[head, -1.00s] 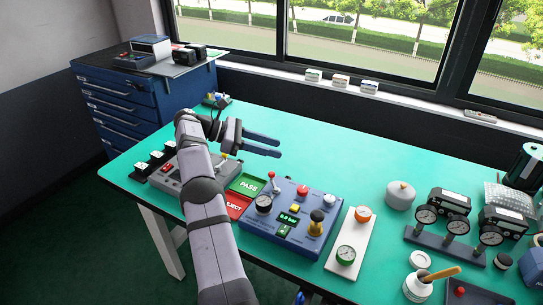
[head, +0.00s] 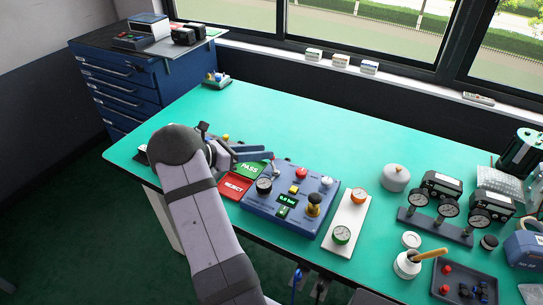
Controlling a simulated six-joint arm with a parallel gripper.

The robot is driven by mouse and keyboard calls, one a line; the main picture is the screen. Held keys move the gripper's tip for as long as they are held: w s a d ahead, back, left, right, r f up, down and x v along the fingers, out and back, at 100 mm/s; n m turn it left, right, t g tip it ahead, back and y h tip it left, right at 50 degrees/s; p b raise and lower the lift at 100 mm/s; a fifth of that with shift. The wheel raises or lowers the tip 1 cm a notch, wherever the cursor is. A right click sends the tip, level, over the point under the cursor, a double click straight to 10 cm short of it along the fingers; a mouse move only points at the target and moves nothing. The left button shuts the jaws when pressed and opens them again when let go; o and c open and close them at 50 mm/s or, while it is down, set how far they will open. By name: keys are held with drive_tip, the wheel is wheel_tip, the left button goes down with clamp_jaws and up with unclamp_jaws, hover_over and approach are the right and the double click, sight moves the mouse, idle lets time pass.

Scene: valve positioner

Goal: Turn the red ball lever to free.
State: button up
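The blue control box (head: 262,208) stands on the bench and carries the lever (head: 276,170) at its back left corner. The lever's red ball showed earlier; now its top is largely hidden at my fingertips. My gripper (head: 270,158) reaches in from the left, with its fingertips at the lever's upper end. One finger shows clearly; the other is hard to make out, so I cannot tell whether they touch or grip the lever. The box's green display (head: 287,198) is lit. The lever's position marking is too small to read.
Green PASS (head: 251,171) and red REJECT (head: 234,188) trays lie left of the box, close below my gripper. A red button (head: 302,174), black knob (head: 314,198) and gauge (head: 264,186) rise from the box. A white gauge plate (head: 347,220) stands right. The bench behind is clear.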

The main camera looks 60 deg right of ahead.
sight(274, 165)
drive_tip(key=shift+s+d+f+m+t+p, duration=0.2)
drive_tip(key=shift+d+f+m+t+p, duration=0.15)
drive_tip(key=shift+d+f, duration=0.75)
drive_tip(key=shift+s+d+f+m+t+p, duration=0.2)
drive_tip(key=shift+d+f+m+t, duration=0.1)
drive_tip(key=shift+d+f, duration=0.75)
drive_tip(key=shift+s+d+f+m+t+p, duration=0.15)
drive_tip(key=shift+d+f+m+t+p, duration=0.15)
drive_tip(key=shift+d+f, duration=0.75)
clamp_jaws()
